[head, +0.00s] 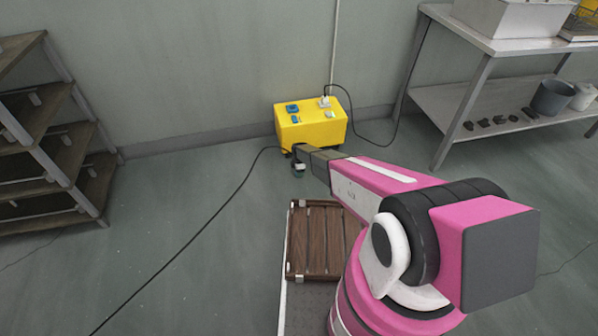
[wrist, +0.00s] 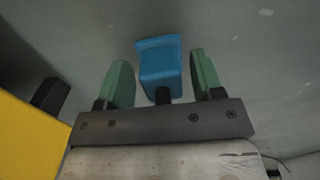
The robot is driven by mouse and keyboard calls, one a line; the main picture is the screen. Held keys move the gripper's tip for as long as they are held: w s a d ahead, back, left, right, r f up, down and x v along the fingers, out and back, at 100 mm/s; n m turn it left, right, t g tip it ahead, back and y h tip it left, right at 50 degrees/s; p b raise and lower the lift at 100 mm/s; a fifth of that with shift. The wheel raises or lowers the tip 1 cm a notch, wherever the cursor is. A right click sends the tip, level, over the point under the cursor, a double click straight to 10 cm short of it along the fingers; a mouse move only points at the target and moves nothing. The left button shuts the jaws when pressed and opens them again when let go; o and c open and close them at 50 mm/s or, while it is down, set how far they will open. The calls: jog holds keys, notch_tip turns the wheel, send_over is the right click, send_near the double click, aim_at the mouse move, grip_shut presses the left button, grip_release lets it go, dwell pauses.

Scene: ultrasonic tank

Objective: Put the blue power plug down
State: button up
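The blue power plug (wrist: 160,62) shows in the wrist view between the two green fingers of my gripper (wrist: 161,70). A narrow gap shows on each side of the plug, so the fingers stand open around it. Its dark stem points back toward the gripper's palm. In the head view my gripper (head: 299,170) points down in front of the yellow power box (head: 325,131), low near the floor. The plug cannot be made out there. I cannot tell whether the plug rests on the floor.
A black cable (head: 200,233) runs from near my gripper across the floor to the lower left. A white plug (head: 324,102) sits on top of the box. A wooden shelf (head: 60,160) stands left, a metal table (head: 500,43) right. The floor between is mostly clear.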

notch_tip(320, 180, up, 12)
jog(key=shift+s+r, duration=0.15)
jog(key=shift+r, duration=0.05)
jog(key=s+d+r+m, duration=0.7)
jog(key=s+r, duration=0.4)
jog(key=r, duration=0.2)
jog(key=s+d+r+m, duration=0.7)
jog(key=s+r, duration=0.4)
jog(key=r, duration=0.2)
jog(key=s+d+r+m, duration=0.7)
jog(key=s+d+r, duration=0.2)
jog(key=r, duration=0.5)
jog(key=s, duration=0.2)
jog(key=shift+s+d, duration=0.25)
jog(key=shift+s, duration=0.1)
